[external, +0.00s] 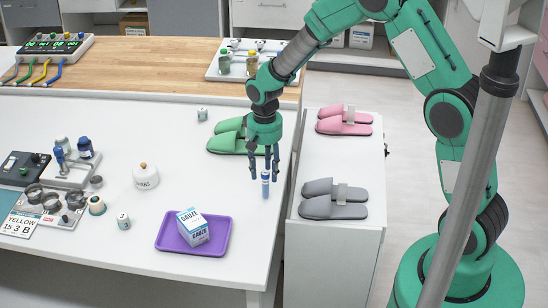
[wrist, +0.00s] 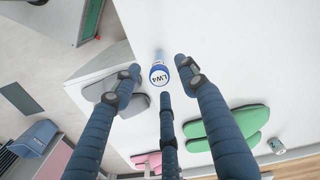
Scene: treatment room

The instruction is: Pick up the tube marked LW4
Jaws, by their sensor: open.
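The tube marked LW4 (external: 265,185) stands upright on the white table near its right edge. It is white and blue, and its round top with the LW4 label faces up in the wrist view (wrist: 159,76). My gripper (external: 264,172) points down with its fingers spread open around the upper part of the tube. In the wrist view its dark blue fingers (wrist: 160,82) reach toward the tube from both sides and below. I cannot tell whether any finger touches it.
Green slippers (external: 224,143) lie just behind my gripper. A purple tray (external: 168,240) with a gauze box (external: 193,228) is at the front left. A lower white cabinet (external: 345,228) to the right bears grey slippers (external: 333,208) and pink slippers (external: 342,126). The table between the tray and the tube is clear.

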